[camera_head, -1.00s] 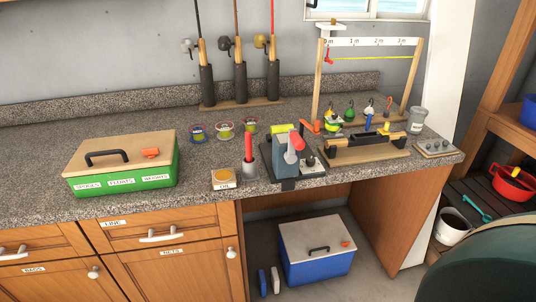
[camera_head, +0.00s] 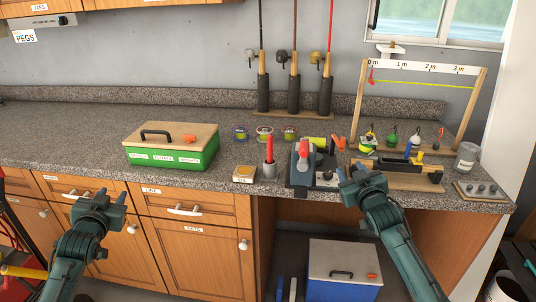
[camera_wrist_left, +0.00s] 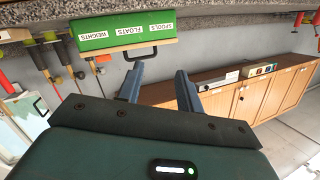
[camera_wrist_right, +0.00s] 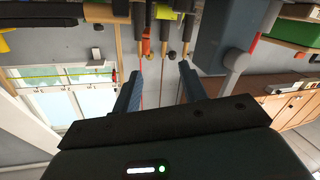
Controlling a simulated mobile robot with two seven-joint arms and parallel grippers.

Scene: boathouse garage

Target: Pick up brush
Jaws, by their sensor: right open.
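I cannot pick out a brush for certain. A red upright handle (camera_head: 269,150) stands in a small grey cup (camera_head: 269,171) on the counter, and its lower end is hidden in the cup. My right gripper (camera_head: 361,178) is open and empty at the counter's front edge, to the right of the cup and in front of the wooden rack. Its spread fingers also show in the right wrist view (camera_wrist_right: 160,78). My left gripper (camera_head: 104,197) is open and empty in front of the drawers, left of the cup and below the green box. Its spread fingers show in the left wrist view (camera_wrist_left: 159,78).
A green box (camera_head: 203,159) with a wooden lid sits left of the cup. A yellow-topped block (camera_head: 244,173) and a grey clamp-like device (camera_head: 302,170) flank the cup closely. Fishing rods (camera_head: 295,92) stand behind. The counter's left part (camera_head: 60,140) is clear.

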